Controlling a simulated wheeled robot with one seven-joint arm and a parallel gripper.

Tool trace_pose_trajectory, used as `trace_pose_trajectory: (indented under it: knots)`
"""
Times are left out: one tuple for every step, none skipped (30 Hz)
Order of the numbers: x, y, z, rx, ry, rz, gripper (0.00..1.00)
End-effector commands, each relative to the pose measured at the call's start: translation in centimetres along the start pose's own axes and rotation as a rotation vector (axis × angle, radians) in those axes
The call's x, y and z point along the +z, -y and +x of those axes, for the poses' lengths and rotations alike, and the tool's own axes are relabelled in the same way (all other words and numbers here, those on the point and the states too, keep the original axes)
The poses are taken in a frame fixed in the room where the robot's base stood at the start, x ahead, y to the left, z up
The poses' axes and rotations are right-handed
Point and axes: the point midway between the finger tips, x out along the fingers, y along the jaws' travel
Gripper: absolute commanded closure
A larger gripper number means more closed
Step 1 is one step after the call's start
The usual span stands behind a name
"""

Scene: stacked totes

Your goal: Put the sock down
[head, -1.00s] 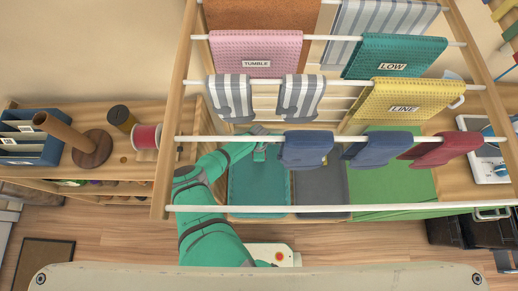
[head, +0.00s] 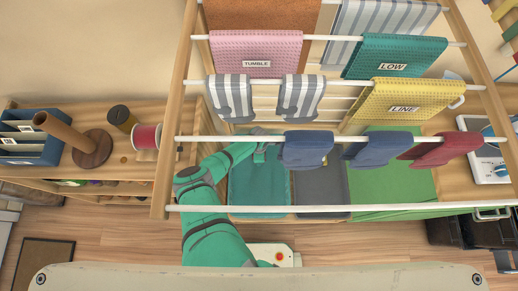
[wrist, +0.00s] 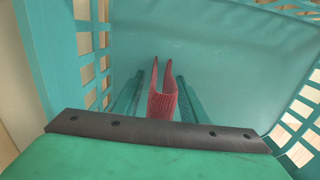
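A red sock (wrist: 163,105), folded into a U with its ends pointing away from the camera, lies between the fingers of my gripper (wrist: 162,82) in the wrist view. The fingers are apart, and a narrow gap shows between the left finger and the sock. A teal basket (wrist: 225,45) with lattice sides surrounds them. In the head view my gripper (head: 263,153) is under the drying rack, at the far end of a teal container (head: 258,198). The sock between my fingers cannot be made out there.
The wooden drying rack (head: 173,130) spans the head view, with several towels and folded socks on its bars. A dark red sock (head: 445,150) hangs at the right, beside blue ones (head: 375,150). A grey bin (head: 320,190) and green cloth (head: 395,175) lie right of the teal container.

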Motion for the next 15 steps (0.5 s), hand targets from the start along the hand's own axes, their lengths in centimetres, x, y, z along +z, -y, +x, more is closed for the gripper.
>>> trace_pose_trajectory:
  knots:
    - [0.0,0.0,-0.2,0.001,0.001,-0.001,0.61]
    - [0.0,-0.1,-0.4,0.002,0.001,-0.001,0.61]
    - [-0.1,-0.1,-0.7,0.002,0.001,0.0,0.61]
    - [0.0,-0.1,-1.0,0.002,0.001,0.001,0.61]
    - [0.0,-0.2,-1.4,0.002,0.001,0.002,0.61]
    - [-0.1,-0.2,-1.9,0.003,0.001,0.002,0.61]
    - [-0.1,-0.2,-2.4,0.004,0.001,0.001,0.61]
    - [-0.1,-0.2,-2.9,0.003,0.001,0.001,0.61]
    - [-0.1,-0.1,-3.5,0.003,0.0,0.002,0.61]
    - [-0.1,-0.2,-4.1,0.004,0.0,0.001,0.61]
    - [-0.1,-0.2,-4.7,0.004,0.001,0.002,0.61]
    - [-0.1,-0.2,-5.5,0.004,0.0,0.003,0.61]
    - [-0.1,-0.2,-6.0,0.004,0.0,0.002,0.61]
    - [-0.1,-0.1,-6.6,0.004,0.0,0.003,0.61]
    - [-0.1,-0.2,-7.4,0.004,-0.001,0.003,0.61]
